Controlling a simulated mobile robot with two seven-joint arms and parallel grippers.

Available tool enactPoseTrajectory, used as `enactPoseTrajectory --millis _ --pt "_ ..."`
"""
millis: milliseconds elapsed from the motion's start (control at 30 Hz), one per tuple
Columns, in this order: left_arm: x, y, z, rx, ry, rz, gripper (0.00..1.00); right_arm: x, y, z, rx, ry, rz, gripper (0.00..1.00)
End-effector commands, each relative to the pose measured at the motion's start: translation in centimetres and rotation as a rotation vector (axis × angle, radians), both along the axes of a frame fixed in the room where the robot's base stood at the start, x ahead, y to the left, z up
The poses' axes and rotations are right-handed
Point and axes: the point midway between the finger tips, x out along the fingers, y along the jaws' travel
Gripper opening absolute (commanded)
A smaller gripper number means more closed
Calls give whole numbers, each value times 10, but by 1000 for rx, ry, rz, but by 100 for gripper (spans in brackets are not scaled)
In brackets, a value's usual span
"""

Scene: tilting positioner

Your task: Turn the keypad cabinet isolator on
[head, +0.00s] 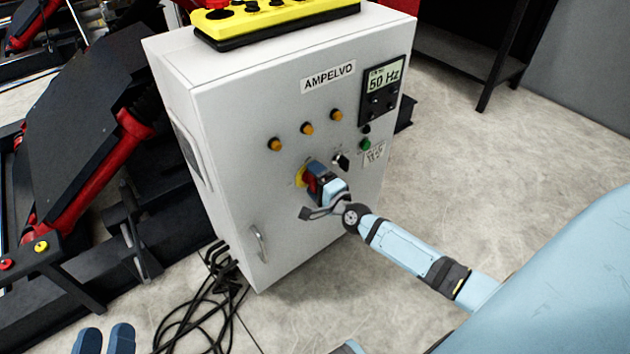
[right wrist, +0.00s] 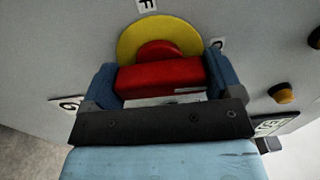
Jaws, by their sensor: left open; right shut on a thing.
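My right gripper (head: 323,182) is shut on the red handle. In the right wrist view its blue fingers (right wrist: 160,80) flank the red handle (right wrist: 160,74), below the yellow disc (right wrist: 133,40). Small white labels lie around the disc; one ends in F, the others are hard to read. My left gripper (head: 104,336) is open and empty at the bottom left.
A black selector switch (head: 342,161), a green button (head: 366,144), several amber lamps (head: 307,128) and a 50 Hz display (head: 385,82) share the panel. A yellow keypad (head: 285,20) sits on top. Black cables (head: 200,318) lie on the floor. Red-and-black machinery (head: 95,175) stands left.

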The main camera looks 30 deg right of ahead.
Motion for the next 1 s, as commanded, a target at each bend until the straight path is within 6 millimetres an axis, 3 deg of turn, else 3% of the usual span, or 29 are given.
enactPoseTrajectory --millis 400,433,467,767,1000 --pt "0 1 0 -7 3 7 43 0 -1 0 10 1 -1 61" --pt "0 1 0 -7 3 8 43 0 -1 0 10 1 -1 92" --pt "0 1 0 -7 3 8 43 0 -1 0 10 1 -1 99" --pt "0 1 1 -5 3 9 43 -3 -1 0 7 1 -1 100" --pt "1 6 -3 25 33 17 43 -43 -4 0 6 4 0 100"
